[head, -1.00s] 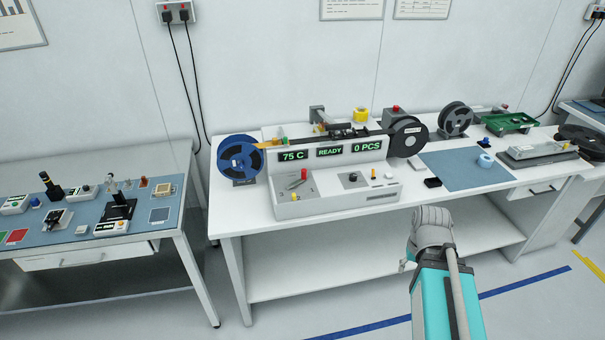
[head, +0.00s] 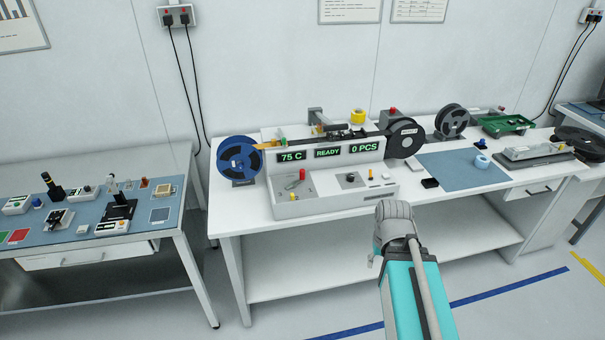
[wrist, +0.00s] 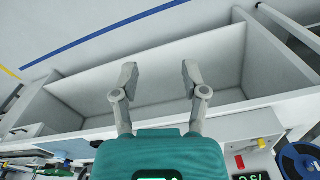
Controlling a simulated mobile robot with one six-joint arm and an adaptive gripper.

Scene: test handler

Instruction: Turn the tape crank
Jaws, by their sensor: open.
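The tape machine (head: 340,200) stands on the white bench, with displays reading 75 C, READY and 0 PCS. A red upright handle (head: 302,174) beside a small grey lever (head: 293,185) sits on the left of its front panel; it looks like the crank, but I cannot tell for sure. A red part also shows in the wrist view (wrist: 240,162), near the lower right. My gripper (wrist: 158,76) is open and empty, its fingers apart over the bench's front and lower shelf. It is clear of the machine.
A blue reel (head: 240,160) stands left of the machine and a black reel (head: 404,138) right of it. A blue mat (head: 460,172) with a tape roll (head: 482,161) lies further right. The bench's front edge and lower shelf (head: 300,280) are near my arm.

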